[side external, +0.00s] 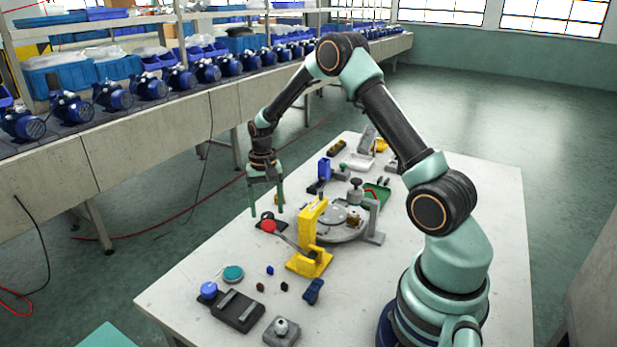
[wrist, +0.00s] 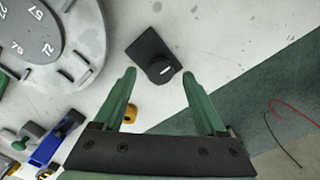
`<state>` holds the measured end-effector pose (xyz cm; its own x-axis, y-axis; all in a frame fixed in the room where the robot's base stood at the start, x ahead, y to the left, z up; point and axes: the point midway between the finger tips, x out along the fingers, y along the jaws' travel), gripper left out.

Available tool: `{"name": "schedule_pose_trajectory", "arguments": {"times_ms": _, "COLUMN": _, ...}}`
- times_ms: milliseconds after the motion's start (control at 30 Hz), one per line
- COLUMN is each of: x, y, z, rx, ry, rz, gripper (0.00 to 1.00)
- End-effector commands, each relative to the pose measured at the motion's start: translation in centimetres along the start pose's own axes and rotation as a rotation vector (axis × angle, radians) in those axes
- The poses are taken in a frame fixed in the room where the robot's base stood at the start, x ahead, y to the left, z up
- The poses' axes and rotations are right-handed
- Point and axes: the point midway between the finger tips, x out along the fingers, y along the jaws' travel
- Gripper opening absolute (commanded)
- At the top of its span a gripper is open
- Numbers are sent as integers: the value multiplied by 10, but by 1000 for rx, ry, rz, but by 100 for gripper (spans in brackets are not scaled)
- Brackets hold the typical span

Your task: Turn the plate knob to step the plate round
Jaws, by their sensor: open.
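The plate knob (wrist: 160,68) is a round black knob with a white mark, on a dark square base, in the wrist view. In the side view, its dark base (side external: 262,219) shows low between my fingers, partly hidden by a red ball. My gripper (side external: 266,208) points down over it, open and empty. In the wrist view the green fingertips (wrist: 158,76) lie either side of the knob's near part, apart from it; their height above it is hard to tell. The round grey plate (side external: 348,228) is right of the knob in the side view; its numbered face (wrist: 35,45) shows in the wrist view.
A yellow lever press (side external: 311,245) with a red-ended handle stands close to the knob. A blue clamp (side external: 323,172) is behind the plate. Small blocks, a teal disc (side external: 233,273) and a dark box (side external: 238,311) lie in front. The left table edge is near the knob.

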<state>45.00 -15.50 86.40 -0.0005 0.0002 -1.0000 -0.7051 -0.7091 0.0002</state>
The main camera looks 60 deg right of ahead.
Motion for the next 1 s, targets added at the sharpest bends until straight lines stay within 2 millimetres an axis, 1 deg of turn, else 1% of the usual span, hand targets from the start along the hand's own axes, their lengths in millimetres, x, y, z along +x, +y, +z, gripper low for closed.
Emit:
{"name": "schedule_pose_trajectory", "arguments": {"times_ms": 33, "x": 6, "y": 0, "z": 0, "rx": 0, "ry": -2, "rz": 1, "gripper": 74}}
{"name": "schedule_pose_trajectory", "arguments": {"times_ms": 100, "x": 11, "y": 0, "z": 0, "rx": 0, "ry": -1, "rz": 0, "gripper": 74}}
{"name": "schedule_pose_trajectory", "arguments": {"times_ms": 200, "x": 15, "y": 0, "z": 0, "rx": 0, "ry": 0, "rz": 0, "gripper": 74}}
{"name": "schedule_pose_trajectory", "arguments": {"times_ms": 467, "x": 16, "y": 0, "z": 0, "rx": 0, "ry": 1, "rz": 0, "gripper": 74}}
{"name": "schedule_pose_trajectory", "arguments": {"times_ms": 500, "x": 16, "y": 0, "z": 0, "rx": 0, "ry": 1, "rz": 0, "gripper": 66}}
{"name": "schedule_pose_trajectory", "arguments": {"times_ms": 567, "x": 16, "y": 0, "z": 0, "rx": 0, "ry": 1, "rz": 0, "gripper": 43}}
{"name": "schedule_pose_trajectory", "arguments": {"times_ms": 600, "x": 16, "y": 0, "z": 0, "rx": 0, "ry": 1, "rz": 0, "gripper": 28}}
{"name": "schedule_pose_trajectory", "arguments": {"times_ms": 667, "x": 15, "y": 0, "z": 0, "rx": 0, "ry": 1, "rz": 0, "gripper": 5}}
{"name": "schedule_pose_trajectory", "arguments": {"times_ms": 700, "x": 15, "y": 0, "z": 0, "rx": 0, "ry": 1, "rz": 0, "gripper": 0}}
{"name": "schedule_pose_trajectory", "arguments": {"times_ms": 1000, "x": 15, "y": 0, "z": 0, "rx": -33, "ry": 1, "rz": 0, "gripper": 0}}
